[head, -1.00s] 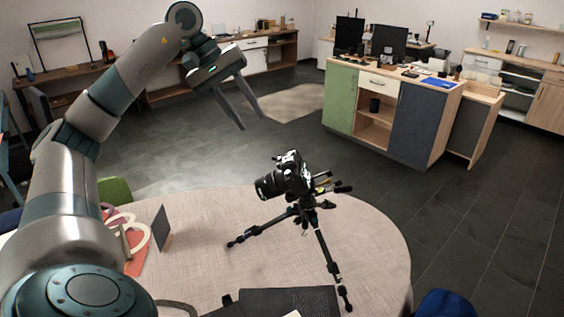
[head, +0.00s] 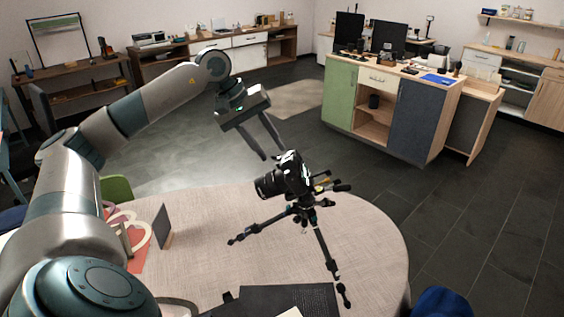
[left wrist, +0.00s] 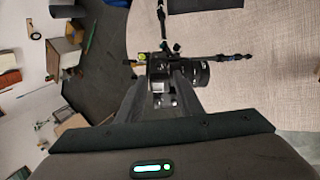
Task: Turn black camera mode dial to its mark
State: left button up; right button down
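The black camera (head: 292,172) stands on a tripod (head: 318,240) on the round table, its lens (head: 268,184) pointing left. It also shows in the left wrist view, with its lens (left wrist: 194,73) to the right. The mode dial is too small to make out. My left gripper (head: 273,153) is open and empty, above and just left of the camera's top, fingers pointing down toward it. In the left wrist view the left gripper (left wrist: 160,82) has its two fingers apart on either side of the camera body in the picture. I cannot tell whether they touch it. My right gripper is not in view.
The round table (head: 220,268) has bare room left of the tripod. A dark upright panel (head: 162,226) and a red item (head: 139,258) stand near my left arm. A black mat (head: 285,300) lies at the front. A cabinet island (head: 415,125) stands behind.

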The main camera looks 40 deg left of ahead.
aim_at(287, 172)
pick_arm(q)
jog(key=p+x, duration=0.2)
jog(key=x, duration=0.5)
jog(key=shift+d+f, duration=0.1)
grip_shut()
